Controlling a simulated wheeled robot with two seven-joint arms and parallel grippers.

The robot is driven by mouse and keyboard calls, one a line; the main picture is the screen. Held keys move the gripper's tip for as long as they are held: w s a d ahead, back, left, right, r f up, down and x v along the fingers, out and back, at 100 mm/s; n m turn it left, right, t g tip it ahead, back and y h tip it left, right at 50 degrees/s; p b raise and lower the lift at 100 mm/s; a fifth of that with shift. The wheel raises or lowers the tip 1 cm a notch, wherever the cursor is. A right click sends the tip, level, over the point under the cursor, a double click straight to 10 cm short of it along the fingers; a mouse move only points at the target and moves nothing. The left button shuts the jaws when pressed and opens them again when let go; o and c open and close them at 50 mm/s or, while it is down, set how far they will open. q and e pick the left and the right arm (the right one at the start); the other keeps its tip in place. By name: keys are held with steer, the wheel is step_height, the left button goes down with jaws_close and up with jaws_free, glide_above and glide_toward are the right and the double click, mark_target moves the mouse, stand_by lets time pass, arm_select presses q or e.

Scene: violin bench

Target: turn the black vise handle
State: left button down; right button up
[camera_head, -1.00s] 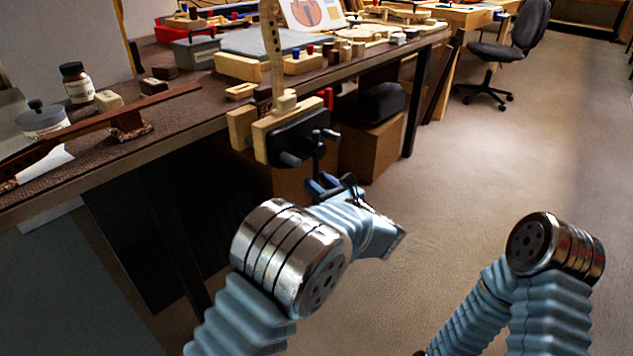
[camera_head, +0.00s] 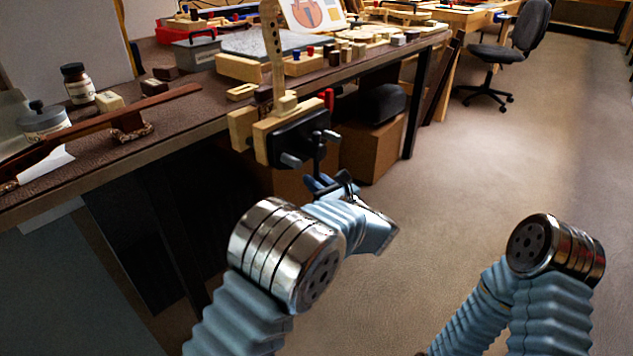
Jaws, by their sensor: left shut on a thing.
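The vise (camera_head: 298,137) is mounted at the front edge of the bench, with a black front plate and pale wooden jaws. A wooden violin neck (camera_head: 272,50) stands upright in the jaws. The black vise handle (camera_head: 317,160) hangs down below the front plate. My left gripper (camera_head: 325,184) is shut on the lower part of the handle; its fingers are small and partly hidden by my own wrist. My right arm (camera_head: 545,290) shows at the lower right, with its gripper out of view.
The bench top (camera_head: 185,118) holds a jar (camera_head: 43,121), a brown bottle (camera_head: 77,84) and wooden blocks. A cardboard box (camera_head: 372,147) stands under the bench. An office chair (camera_head: 510,50) is at the back right. The floor at right is clear.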

arm_select(q)
steer(key=shift+s+r+p, duration=0.1)
steer(key=shift+r+p, duration=0.05)
steer(key=shift+p, duration=0.2)
steer(key=shift+s+a+r+m+g+h+p, duration=0.15)
steer(key=shift+s+a+m+g+p, duration=0.5)
steer(key=shift+p, duration=1.5)
steer(key=shift+s+a+r+m+h+p, duration=0.2)
steer(key=shift+s+m+p, duration=0.45)
steer(key=shift+m+p, duration=1.2)
steer(key=shift+s+a+r+m+g+y+p, duration=0.1)
steer(key=shift+s+a+r+m+g+p, duration=0.35)
steer(key=shift+p, duration=2.05)
steer(key=shift+s+f+m, duration=0.2)
steer(key=shift+f+m, duration=0.05)
steer(key=c, duration=1.2)
jaws_free()
steer(key=b+v, duration=0.1)
steer(key=v, duration=1.2)
steer(key=shift+s+d, duration=0.15)
steer(key=shift+s, duration=0.25)
